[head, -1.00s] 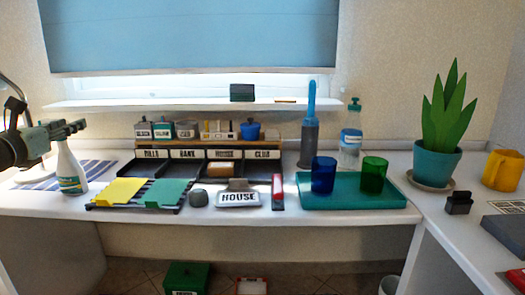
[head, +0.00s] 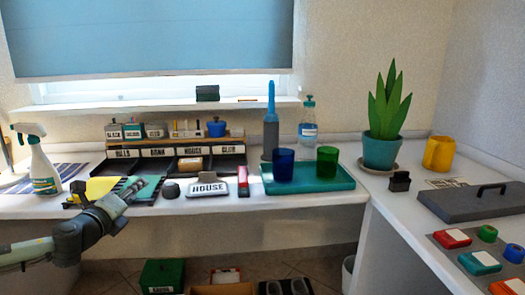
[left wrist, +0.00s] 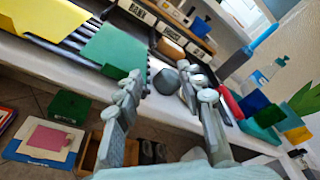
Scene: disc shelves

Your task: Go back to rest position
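My left gripper (head: 134,188) is in front of the desk's front edge, near the green sheet on the slatted rack. In the left wrist view its two fingers (left wrist: 170,92) stand apart with nothing between them. Beyond the fingers are a dark grey rounded block (left wrist: 167,81) and the HOUSE plate, partly hidden by a finger. A white spray bottle (head: 42,168) with a green and white label stands upright at the left of the desk, apart from the gripper. My right gripper is not in view.
A black sorter (head: 180,165), a teal tray (head: 325,184) with blue and green cups, and a potted plant (head: 382,150) stand on the desk (head: 240,208). A green box (head: 162,275) is on the floor below. The side desk is at right.

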